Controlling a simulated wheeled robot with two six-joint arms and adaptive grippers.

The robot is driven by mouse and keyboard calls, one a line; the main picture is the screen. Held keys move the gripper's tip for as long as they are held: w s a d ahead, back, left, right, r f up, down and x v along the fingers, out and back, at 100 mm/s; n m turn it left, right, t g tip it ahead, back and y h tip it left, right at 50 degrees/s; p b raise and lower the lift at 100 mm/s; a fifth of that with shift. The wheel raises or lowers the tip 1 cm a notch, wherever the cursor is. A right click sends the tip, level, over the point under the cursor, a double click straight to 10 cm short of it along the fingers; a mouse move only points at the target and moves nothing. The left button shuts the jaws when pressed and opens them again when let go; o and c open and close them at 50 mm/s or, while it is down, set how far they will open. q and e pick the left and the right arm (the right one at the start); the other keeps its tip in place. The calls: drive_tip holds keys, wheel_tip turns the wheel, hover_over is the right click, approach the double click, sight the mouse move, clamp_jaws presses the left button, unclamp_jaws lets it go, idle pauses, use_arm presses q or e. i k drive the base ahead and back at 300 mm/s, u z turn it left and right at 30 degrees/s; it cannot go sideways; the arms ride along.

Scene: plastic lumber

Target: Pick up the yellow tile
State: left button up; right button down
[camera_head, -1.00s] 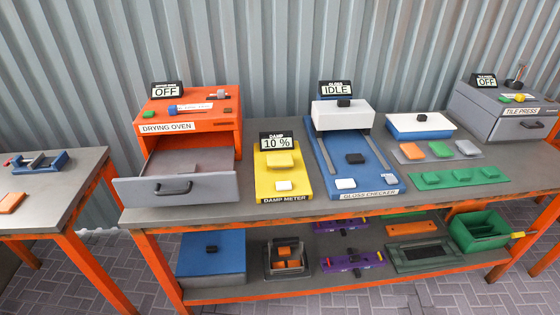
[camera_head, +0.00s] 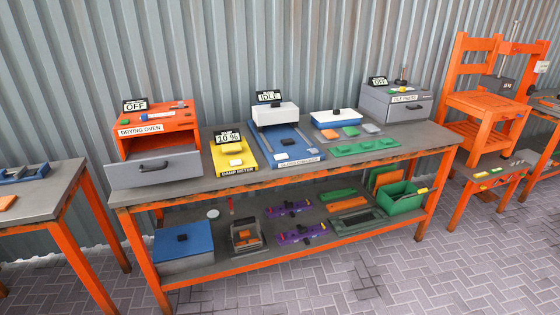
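A small yellow tile (camera_head: 231,148) lies on the yellow damp meter (camera_head: 248,165) on the middle table, just in front of the display that reads 10 %. A small white piece (camera_head: 235,162) sits in front of the tile on the same meter. Neither of my grippers is in view.
The orange drying oven (camera_head: 160,120) is left of the meter, its grey drawer (camera_head: 155,167) pulled out. The blue gloss checker (camera_head: 285,150) stands close on the right. Coloured tiles and the tile press (camera_head: 395,105) are further right. Paved floor (camera_head: 400,275) is clear in front.

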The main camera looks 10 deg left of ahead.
sight(232, 147)
drive_tip(key=z, duration=0.85)
drive_tip(key=i, duration=2)
drive_tip(key=u, duration=0.55)
drive_tip(key=i, duration=0.85)
drive_tip(key=u, duration=0.85)
